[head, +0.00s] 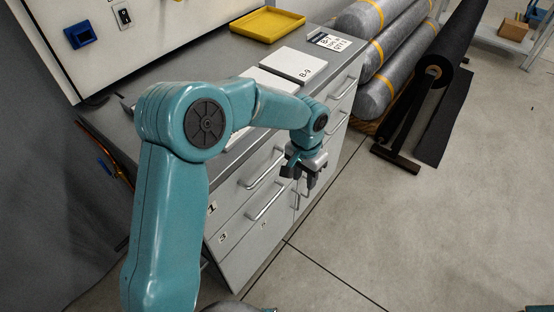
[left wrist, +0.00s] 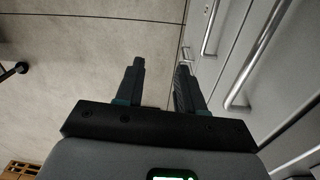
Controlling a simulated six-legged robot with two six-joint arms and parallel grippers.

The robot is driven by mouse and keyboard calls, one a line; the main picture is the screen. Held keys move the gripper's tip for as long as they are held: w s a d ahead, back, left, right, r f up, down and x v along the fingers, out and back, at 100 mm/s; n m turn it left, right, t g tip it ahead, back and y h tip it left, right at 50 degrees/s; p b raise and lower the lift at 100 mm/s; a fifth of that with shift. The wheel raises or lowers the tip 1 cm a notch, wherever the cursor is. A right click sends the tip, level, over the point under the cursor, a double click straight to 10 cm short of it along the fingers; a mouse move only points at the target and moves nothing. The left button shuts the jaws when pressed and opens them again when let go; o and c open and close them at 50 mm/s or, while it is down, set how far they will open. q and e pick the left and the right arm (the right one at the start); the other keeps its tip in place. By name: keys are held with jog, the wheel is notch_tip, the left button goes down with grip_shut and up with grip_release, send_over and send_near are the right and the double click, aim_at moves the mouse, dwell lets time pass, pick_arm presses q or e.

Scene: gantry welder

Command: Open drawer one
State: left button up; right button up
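Drawer one (head: 234,192) is a grey drawer front with a "1" label at its left end, in the left column of the cabinet in the head view. It looks shut. Its bar handle (head: 265,169) is free of any gripper. My left gripper (head: 305,182) hangs in front of the cabinet, to the right of that handle and apart from it. In the left wrist view my left gripper (left wrist: 159,82) is open, with nothing between its fingers. A bar handle (left wrist: 248,62) lies right of the fingers there; I cannot tell which drawer it belongs to. My right gripper is not in view.
Drawer three (head: 240,226) with its handle sits below drawer one. More drawers with handles (head: 342,90) fill the right column. A yellow tray (head: 268,24) and a white box (head: 294,66) lie on top.

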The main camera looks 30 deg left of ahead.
pick_arm(q)
jog(key=a+r+n+y, duration=0.1)
jog(key=a+r+y, duration=0.35)
jog(key=r, duration=1.05)
jog(key=h+b, duration=0.1)
jog(key=h, duration=0.1)
send_near(274, 163)
jog(key=f, duration=0.5)
jog(key=a+f, duration=0.1)
jog(key=f, duration=0.1)
jog(key=shift+a+f, duration=0.1)
jog(key=shift+f, duration=0.25)
grip_shut()
